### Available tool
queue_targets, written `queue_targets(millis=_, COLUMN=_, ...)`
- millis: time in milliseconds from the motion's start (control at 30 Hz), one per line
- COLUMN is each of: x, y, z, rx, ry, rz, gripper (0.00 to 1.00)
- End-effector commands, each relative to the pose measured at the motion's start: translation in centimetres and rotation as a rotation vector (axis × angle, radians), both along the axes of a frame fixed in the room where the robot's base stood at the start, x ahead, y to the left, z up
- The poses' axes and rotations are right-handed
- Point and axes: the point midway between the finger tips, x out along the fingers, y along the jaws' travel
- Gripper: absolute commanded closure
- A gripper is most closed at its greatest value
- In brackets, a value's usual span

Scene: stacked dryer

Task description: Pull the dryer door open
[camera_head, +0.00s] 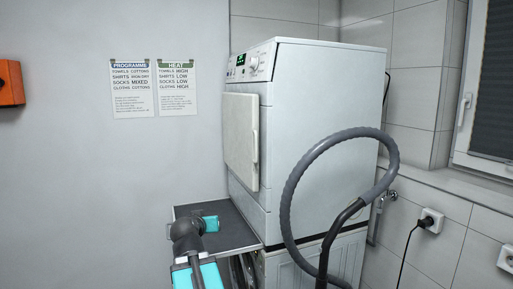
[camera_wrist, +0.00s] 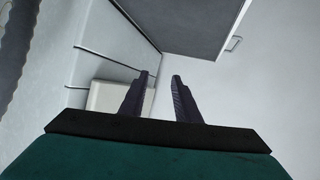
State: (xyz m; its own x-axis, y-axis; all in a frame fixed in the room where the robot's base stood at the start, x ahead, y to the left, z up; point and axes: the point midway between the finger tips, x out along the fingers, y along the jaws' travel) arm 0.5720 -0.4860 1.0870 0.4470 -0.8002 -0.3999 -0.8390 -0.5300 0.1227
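The dryer (camera_head: 320,135) is white and stands on top of another white machine. Its cream door (camera_head: 241,140) is on the front face and looks shut, with a small grip (camera_head: 255,146) on its right edge. In the wrist view the cream door (camera_wrist: 106,96) shows partly behind the left finger. My gripper (camera_wrist: 163,74) has its two dark fingers apart with nothing between them. I cannot tell whether a fingertip touches the door.
A grey pull-out shelf (camera_head: 238,228) juts out below the dryer; it also shows in the wrist view (camera_wrist: 200,22). A grey hose (camera_head: 287,205) loops in front of the dryer's side. The wall (camera_head: 90,190) at the left is bare below two printed charts (camera_head: 154,88).

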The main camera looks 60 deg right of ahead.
Motion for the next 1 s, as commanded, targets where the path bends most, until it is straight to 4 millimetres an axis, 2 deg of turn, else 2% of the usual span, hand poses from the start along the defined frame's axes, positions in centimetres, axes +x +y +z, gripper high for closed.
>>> queue_targets(millis=33, x=-0.9, y=-0.8, z=2.4, rx=-0.026, ry=-0.029, rz=-0.018, gripper=0.71)
queue_targets(millis=300, x=-5.9, y=-4.0, z=13.4, rx=-0.164, ry=-0.159, rz=-0.102, gripper=0.71)
queue_targets(millis=400, x=-8.0, y=-4.7, z=17.2, rx=-0.214, ry=-0.203, rz=-0.132, gripper=0.71)
queue_targets(millis=533, x=-10.3, y=-5.2, z=21.3, rx=-0.271, ry=-0.247, rz=-0.161, gripper=0.71)
queue_targets(millis=700, x=-12.1, y=-5.4, z=24.2, rx=-0.312, ry=-0.282, rz=-0.183, gripper=0.71)
queue_targets(millis=1000, x=-12.5, y=-5.4, z=24.8, rx=-0.322, ry=-0.288, rz=-0.187, gripper=0.71)
